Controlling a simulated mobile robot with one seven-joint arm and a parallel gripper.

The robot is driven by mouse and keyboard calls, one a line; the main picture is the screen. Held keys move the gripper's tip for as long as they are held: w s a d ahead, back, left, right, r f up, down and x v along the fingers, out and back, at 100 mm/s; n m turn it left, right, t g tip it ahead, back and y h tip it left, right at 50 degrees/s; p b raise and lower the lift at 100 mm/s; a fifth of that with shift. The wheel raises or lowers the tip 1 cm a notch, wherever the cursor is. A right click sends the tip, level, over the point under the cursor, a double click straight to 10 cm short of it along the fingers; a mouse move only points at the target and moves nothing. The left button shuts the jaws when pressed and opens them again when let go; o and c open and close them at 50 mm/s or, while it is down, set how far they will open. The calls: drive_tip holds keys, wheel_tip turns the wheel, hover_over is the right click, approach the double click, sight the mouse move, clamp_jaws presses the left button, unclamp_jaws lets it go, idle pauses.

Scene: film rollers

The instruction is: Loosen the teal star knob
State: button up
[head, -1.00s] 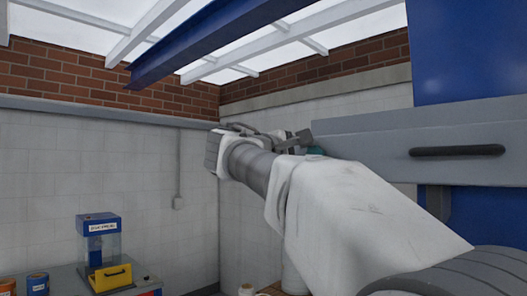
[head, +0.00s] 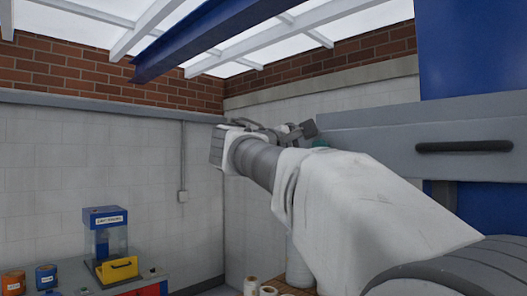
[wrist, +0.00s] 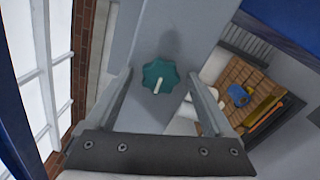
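The teal star knob (wrist: 161,76) shows in the wrist view on a grey panel (wrist: 192,30), with a pale pin or bar at its middle. My gripper (wrist: 157,82) is open, its two fingers spread to the left and right of the knob in this view. No contact between the fingers and the knob shows; how deep the fingers reach cannot be told. In the head view a small teal part of the knob (head: 320,143) shows beside the grey panel's left end, mostly hidden behind my arm.
A grey panel with a dark handle (head: 463,147) extends right of my arm. A blue-topped machine with a yellow part (head: 117,269) stands on a bench at lower left, near orange and blue cans (head: 46,277). White rolls (head: 251,286) stand on a wooden surface below my arm.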

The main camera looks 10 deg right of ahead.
drive_tip(key=b+v, duration=0.3)
drive_tip(key=v, duration=1.4)
drive_tip(key=shift+a, duration=0.2)
drive_tip(key=shift+s, duration=0.1)
drive_tip(key=s+d+f+m+g+y, duration=0.1)
drive_tip(key=s+d+f+y, duration=0.2)
drive_tip(key=f, duration=0.7)
drive_tip(key=s+d+f+g+y, duration=0.2)
drive_tip(key=d+f+y, duration=0.25)
drive_tip(key=f, duration=0.55)
drive_tip(key=s+a+f+m+y, duration=0.1)
drive_tip(key=s+f+m+y, duration=0.1)
drive_tip(key=f, duration=0.5)
drive_tip(key=s+a+f+m+g+y, duration=0.1)
drive_tip(key=s+f+m+y, duration=0.2)
drive_tip(key=s+f, duration=0.3)
drive_tip(key=s+a+f+m+y, duration=0.1)
drive_tip(key=s+f+m+y, duration=0.1)
drive_tip(key=s+f, duration=0.3)
wheel_tip(320, 180, down, 4)
drive_tip(key=shift+f+m, duration=0.1)
drive_tip(key=shift+m, duration=0.8)
drive_tip(key=shift+w+a+y, duration=0.1)
drive_tip(key=shift+a+y, duration=0.05)
drive_tip(key=shift+y, duration=0.1)
